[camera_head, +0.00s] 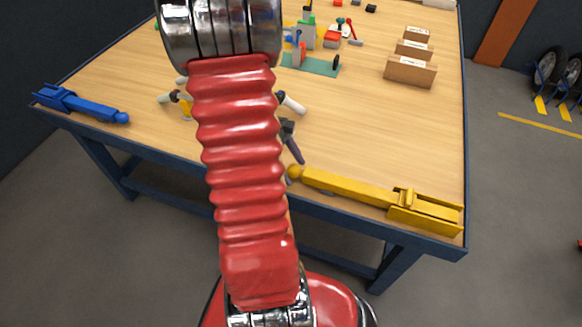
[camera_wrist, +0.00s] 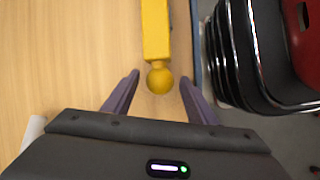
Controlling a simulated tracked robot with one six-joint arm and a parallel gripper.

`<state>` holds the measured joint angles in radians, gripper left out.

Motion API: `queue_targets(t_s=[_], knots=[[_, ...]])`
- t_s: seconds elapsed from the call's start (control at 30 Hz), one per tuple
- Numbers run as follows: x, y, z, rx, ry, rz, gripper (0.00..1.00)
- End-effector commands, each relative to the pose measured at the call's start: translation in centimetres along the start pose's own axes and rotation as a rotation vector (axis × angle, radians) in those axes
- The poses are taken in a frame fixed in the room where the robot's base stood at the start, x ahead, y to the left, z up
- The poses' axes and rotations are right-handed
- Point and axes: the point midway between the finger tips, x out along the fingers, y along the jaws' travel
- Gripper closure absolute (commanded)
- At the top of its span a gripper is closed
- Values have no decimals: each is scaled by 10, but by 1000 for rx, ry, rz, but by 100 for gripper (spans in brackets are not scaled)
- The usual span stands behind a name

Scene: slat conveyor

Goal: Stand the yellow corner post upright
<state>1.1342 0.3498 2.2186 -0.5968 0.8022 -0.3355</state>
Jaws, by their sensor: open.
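The yellow corner post (camera_head: 345,187) lies on its side along the front right edge of the table. It has a round ball at its left end and a wide block-like base at its right end. In the wrist view the post (camera_wrist: 155,32) runs away from my gripper (camera_wrist: 160,80), with its ball end at the fingertips. The two dark fingers are apart, one on each side of the ball, and do not appear to touch it. In the head view my arm hides most of the gripper; one dark finger shows left of the ball.
The wooden table (camera_head: 390,135) has a dark blue frame. A similar blue post (camera_head: 80,104) lies at the left edge. Cardboard boxes (camera_head: 410,71) and a green plate (camera_head: 311,65) with small items stand further back. Between the boxes and yellow post the tabletop is clear.

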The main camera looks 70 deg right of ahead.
Motion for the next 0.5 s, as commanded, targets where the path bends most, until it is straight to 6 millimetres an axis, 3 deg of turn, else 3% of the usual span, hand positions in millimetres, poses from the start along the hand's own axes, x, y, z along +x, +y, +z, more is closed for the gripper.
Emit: queue_targets(t_s=[0.27,0.5], knots=[[1,0,0,0,1,0,48],[1,0,0,-1,1,1,64]])
